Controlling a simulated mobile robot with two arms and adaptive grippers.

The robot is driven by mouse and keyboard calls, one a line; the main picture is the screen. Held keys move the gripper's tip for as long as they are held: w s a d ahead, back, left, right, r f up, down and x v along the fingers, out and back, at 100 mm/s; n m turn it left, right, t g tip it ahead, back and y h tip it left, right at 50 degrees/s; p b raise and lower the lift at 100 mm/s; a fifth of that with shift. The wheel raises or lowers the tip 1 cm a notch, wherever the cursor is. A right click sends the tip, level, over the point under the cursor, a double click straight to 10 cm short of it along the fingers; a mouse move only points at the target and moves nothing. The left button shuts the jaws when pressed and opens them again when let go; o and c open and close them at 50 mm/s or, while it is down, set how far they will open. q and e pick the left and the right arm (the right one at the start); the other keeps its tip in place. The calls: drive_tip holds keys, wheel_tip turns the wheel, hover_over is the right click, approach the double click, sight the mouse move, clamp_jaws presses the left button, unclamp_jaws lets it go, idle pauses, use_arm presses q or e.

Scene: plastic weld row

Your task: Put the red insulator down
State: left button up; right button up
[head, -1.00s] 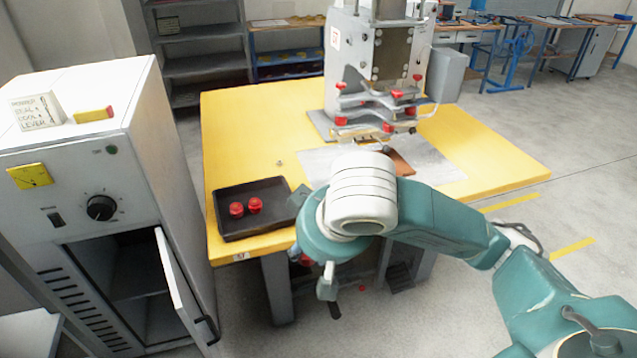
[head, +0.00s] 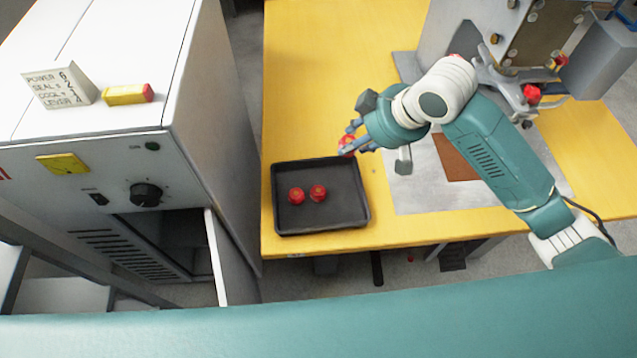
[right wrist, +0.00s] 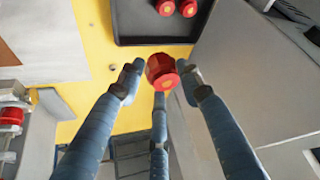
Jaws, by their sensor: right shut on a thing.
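A red insulator (head: 347,144) is between the fingertips of my right gripper (head: 352,142), which is shut on it. In the head view it is at the far right corner of the black tray (head: 342,185), above the yellow table; its exact height cannot be told. In the right wrist view the held insulator (right wrist: 162,72) sits between blue fingers (right wrist: 158,80), with the tray (right wrist: 150,30) beyond it. Two more red insulators (head: 295,195) (head: 318,193) stand in the left and middle part of the tray. My left gripper is out of view.
The tray sits at the front left of the yellow table (head: 310,60). A white cabinet (head: 210,120) with a door ajar (head: 230,262) stands left of it. The press (head: 510,40) and a grey plate (head: 425,180) are to the right. The tray's right side is bare.

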drive_tip(key=shift+w+a+f+n+y+p, duration=0.1)
drive_tip(key=shift+w+a+n+y+p, duration=0.25)
drive_tip(key=shift+n+p, duration=0.25)
drive_tip(key=p, duration=0.2)
hover_over(343, 197)
drive_tip(key=shift+g, duration=0.3)
wheel_tip(343, 197, down, 16)
drive_tip(key=shift+r, duration=0.1)
wheel_tip(343, 197, down, 4)
drive_tip(key=shift+r, duration=0.1)
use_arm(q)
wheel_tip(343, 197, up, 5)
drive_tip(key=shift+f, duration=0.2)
use_arm(e)
drive_tip(key=shift+f, duration=0.4)
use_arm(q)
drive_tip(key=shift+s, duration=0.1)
use_arm(e)
drive_tip(key=shift+d+f, duration=0.1)
drive_tip(key=o, duration=0.8)
drive_tip(key=shift+o, duration=0.2)
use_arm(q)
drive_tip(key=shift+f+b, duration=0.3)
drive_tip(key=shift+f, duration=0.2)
use_arm(e)
drive_tip(key=v, duration=1.2)
